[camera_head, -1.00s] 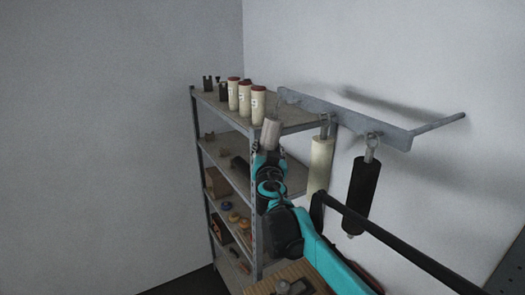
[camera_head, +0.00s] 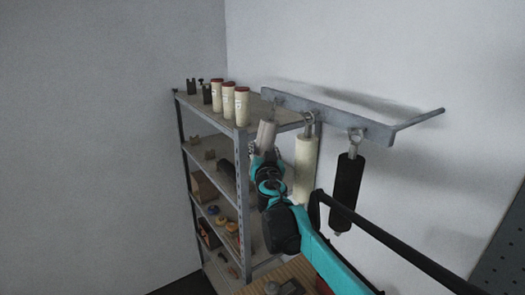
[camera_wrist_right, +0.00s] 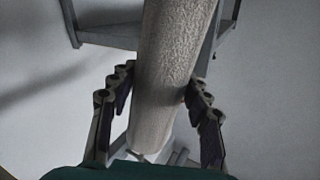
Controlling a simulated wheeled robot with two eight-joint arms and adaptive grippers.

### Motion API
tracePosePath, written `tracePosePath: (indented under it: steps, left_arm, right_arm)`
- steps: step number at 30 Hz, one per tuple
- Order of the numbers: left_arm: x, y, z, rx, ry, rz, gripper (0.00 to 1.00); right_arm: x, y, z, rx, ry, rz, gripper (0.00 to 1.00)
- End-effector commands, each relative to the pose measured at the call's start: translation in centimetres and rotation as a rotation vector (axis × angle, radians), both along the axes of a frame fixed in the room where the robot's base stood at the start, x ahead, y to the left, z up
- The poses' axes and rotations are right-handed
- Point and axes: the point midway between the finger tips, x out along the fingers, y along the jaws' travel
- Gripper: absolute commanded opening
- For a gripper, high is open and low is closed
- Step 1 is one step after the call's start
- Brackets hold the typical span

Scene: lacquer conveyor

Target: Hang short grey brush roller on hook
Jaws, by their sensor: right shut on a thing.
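The short grey brush roller (camera_head: 266,133) is held nearly upright, slightly tilted, in my right gripper (camera_head: 265,150). In the right wrist view the roller (camera_wrist_right: 172,65) runs between the two fingers, which are shut on it. Its top is just below the left end of the grey hook rail (camera_head: 330,116) on the wall. I cannot tell whether it touches a hook there; the hook at that end is too small to make out. A long cream roller (camera_head: 303,170) and a black roller (camera_head: 346,185) hang from the rail's other hooks. My left gripper is out of view.
A metal shelf unit (camera_head: 243,190) stands left of and behind my right arm. Several cream cylinders with red tops (camera_head: 228,99) and dark small parts (camera_head: 192,87) stand on its top shelf. Lower shelves hold boxes and small items. The wall at left is bare.

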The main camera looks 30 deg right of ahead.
Motion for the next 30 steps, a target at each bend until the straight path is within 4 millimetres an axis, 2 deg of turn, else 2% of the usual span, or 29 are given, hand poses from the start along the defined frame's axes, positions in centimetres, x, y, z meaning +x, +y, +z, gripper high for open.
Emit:
tracePosePath:
  steps: [14, 15, 17, 18, 26, 30]
  left_arm:
    - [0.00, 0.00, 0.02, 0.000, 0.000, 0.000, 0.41]
    - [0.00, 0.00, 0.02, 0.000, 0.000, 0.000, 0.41]
    - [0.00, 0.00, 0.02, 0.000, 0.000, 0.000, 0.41]
    - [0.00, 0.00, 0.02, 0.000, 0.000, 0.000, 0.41]
    - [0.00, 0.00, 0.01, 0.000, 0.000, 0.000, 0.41]
    - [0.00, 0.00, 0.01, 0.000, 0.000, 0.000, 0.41]
  right_arm:
    - [0.00, -0.01, 0.03, 0.000, 0.000, 0.000, 0.10]
    - [0.00, -0.01, 0.03, 0.000, 0.000, 0.000, 0.53]
    - [0.00, 0.00, 0.02, 0.000, 0.000, 0.000, 0.69]
    - [0.00, 0.00, 0.02, 0.000, 0.000, 0.000, 0.72]
    - [-0.01, 0.01, -0.01, 0.000, 0.000, 0.000, 0.72]
    - [-0.66, 0.33, 0.01, 0.000, 0.000, 0.000, 0.72]
